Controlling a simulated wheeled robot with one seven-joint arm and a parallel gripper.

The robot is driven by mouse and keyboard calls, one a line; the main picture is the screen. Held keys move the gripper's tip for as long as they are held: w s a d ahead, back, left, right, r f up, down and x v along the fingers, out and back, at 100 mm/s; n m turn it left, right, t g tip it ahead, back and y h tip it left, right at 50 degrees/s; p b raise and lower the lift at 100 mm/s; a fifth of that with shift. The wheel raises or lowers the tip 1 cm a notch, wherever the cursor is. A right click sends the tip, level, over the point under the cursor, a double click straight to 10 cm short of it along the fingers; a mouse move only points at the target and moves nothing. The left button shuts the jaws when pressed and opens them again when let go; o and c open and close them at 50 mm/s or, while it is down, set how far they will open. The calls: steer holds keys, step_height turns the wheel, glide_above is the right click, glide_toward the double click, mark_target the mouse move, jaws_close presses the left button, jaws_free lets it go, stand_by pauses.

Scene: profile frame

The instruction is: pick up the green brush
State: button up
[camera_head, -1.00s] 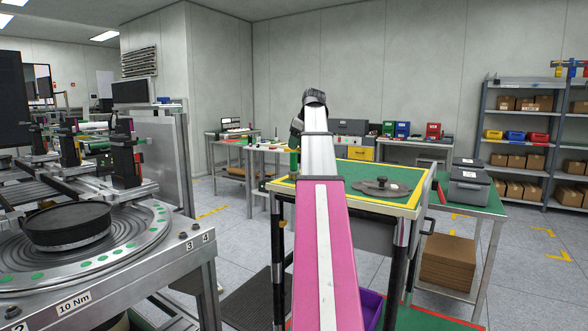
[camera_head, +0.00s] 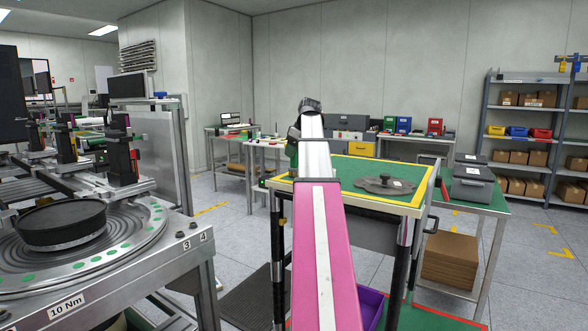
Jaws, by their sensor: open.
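I cannot make out a green brush for certain. A small upright green shape (camera_head: 292,153) shows just left of my arm, at the left edge of the yellow-bordered green table top (camera_head: 345,172). It is too small and too covered to name. My pink and white arm reaches forward over this table and hides part of it. The arm bends at a dark joint at its far upper end. My gripper is hidden behind the arm, so its fingers and anything between them cannot be seen.
A flat grey round part (camera_head: 384,184) lies on the table's right half. A machine with a black round disc (camera_head: 62,222) stands close on the left. A side table with a grey case (camera_head: 472,183) is at the right. Open floor (camera_head: 520,240) lies beyond it.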

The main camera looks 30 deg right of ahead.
steer(key=x, duration=0.2)
steer(key=shift+w+f, duration=0.1)
steer(key=shift+f, duration=0.15)
steer(key=c, duration=1)
steer(key=shift+r, duration=0.15)
